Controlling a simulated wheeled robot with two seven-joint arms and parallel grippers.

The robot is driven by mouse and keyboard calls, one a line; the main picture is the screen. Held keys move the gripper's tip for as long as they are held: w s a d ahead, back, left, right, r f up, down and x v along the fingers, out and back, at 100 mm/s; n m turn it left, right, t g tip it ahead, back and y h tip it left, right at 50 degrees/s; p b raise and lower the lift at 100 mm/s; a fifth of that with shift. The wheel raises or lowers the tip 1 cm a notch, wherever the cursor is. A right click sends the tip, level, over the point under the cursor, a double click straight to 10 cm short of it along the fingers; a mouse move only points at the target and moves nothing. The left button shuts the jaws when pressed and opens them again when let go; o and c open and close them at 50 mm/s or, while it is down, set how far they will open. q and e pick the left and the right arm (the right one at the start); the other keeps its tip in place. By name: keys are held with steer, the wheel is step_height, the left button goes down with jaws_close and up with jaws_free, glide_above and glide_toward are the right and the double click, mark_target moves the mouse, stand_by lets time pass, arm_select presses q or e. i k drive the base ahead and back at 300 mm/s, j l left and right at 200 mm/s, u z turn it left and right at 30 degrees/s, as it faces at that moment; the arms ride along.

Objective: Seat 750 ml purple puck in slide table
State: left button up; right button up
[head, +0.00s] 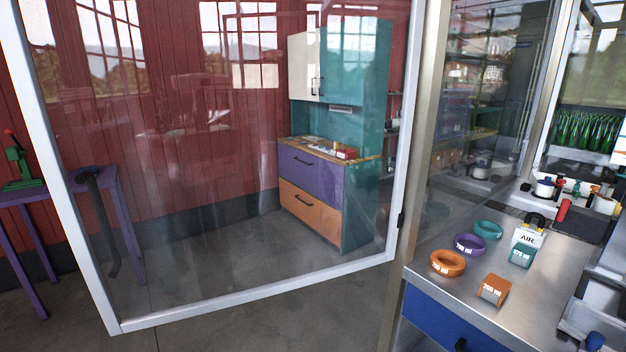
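The purple puck (470,244) is a ring with a white label that seems to read 750 ml. It lies flat on the steel bench top (462,286) at the right, between an orange ring (447,262) and a green ring (488,229). I cannot clearly make out the slide table; grey machine parts (604,284) at the right edge are cut off by the frame. Neither of my grippers is in view.
An orange block (494,289), a teal block (522,256) and a white AIR box (529,237) stand right of the rings. A framed glass door (260,307) stands open left of the bench. A teal cabinet (357,190) stands behind it.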

mark_target(597, 330)
steer(key=j+z, duration=0.3)
steer(key=z, duration=0.15)
steer(key=j+z, duration=0.3)
steer(key=z, duration=0.15)
steer(key=k+j+z, duration=0.1)
steer(key=j+z, duration=0.2)
steer(key=z, duration=0.15)
